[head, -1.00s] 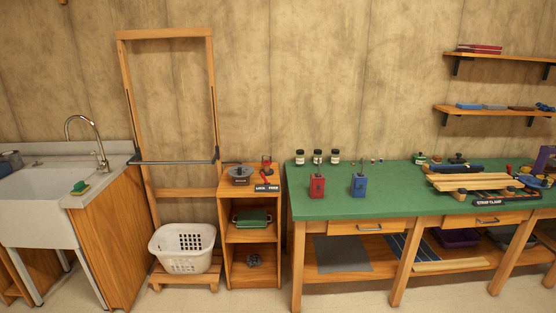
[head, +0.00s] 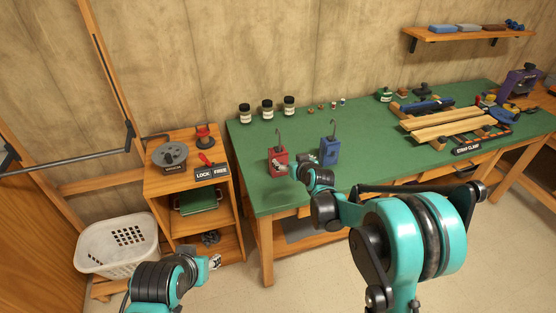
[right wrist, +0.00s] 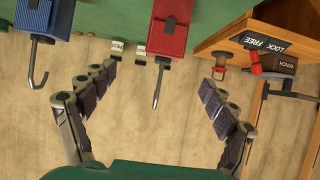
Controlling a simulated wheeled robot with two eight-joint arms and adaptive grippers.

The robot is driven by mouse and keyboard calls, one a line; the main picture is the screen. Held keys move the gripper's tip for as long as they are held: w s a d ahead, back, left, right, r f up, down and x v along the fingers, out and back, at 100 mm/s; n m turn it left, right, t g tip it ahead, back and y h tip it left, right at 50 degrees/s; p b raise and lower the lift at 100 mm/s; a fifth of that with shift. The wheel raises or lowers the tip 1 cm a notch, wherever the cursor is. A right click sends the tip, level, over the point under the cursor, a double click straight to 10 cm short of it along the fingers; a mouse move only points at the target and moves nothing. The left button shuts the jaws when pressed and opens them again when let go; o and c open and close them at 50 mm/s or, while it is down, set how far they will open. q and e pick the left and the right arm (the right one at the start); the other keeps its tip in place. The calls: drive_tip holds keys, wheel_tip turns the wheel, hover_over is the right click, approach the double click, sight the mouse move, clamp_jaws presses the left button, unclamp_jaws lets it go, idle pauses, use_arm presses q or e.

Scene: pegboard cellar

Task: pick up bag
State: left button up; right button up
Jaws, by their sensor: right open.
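No thing here looks plainly like a bag. A red block-shaped body with a metal hook (head: 278,161) and a blue one with a hook (head: 329,151) stand upright on the green bench. They also show at the top of the right wrist view, red (right wrist: 169,30) and blue (right wrist: 54,15). My right gripper (head: 298,164) is by the red one, partly in front of it in the head view. In the right wrist view its fingers (right wrist: 160,78) are spread wide, with the red one's hook between them and apart from both. My left gripper (head: 214,262) is low by the shelf, its jaws unclear.
The green bench (head: 275,196) carries several dark jars (head: 267,109) at the back and a clamp with wooden strips (head: 450,124) at right. A small wooden shelf (head: 187,224) with a winch (head: 170,156) stands left of it. A white basket (head: 118,246) stands at lower left.

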sight(281, 160)
drive_tip(key=shift+t+y, duration=0.3)
drive_tip(key=shift+t, duration=0.2)
drive_tip(key=w+f, duration=0.1)
drive_tip(key=w+a+f, duration=0.1)
drive_tip(key=w+f, duration=0.1)
drive_tip(key=w+a+f, duration=0.1)
drive_tip(key=shift+w+a+f+p, duration=0.25)
drive_tip(key=shift+w+p, duration=0.1)
drive_tip(key=shift+w, duration=0.05)
drive_tip(key=b+x, duration=0.1)
drive_tip(key=x, duration=0.1)
drive_tip(key=shift+w+a+f, duration=0.1)
drive_tip(key=shift+w+f, duration=0.15)
drive_tip(key=shift+f, duration=0.1)
drive_tip(key=b+x, duration=0.1)
drive_tip(key=x, duration=0.3)
drive_tip(key=shift+f+b, duration=0.4)
drive_tip(key=shift+f, duration=0.05)
drive_tip(key=shift+w, duration=0.35)
drive_tip(key=c, duration=1.4)
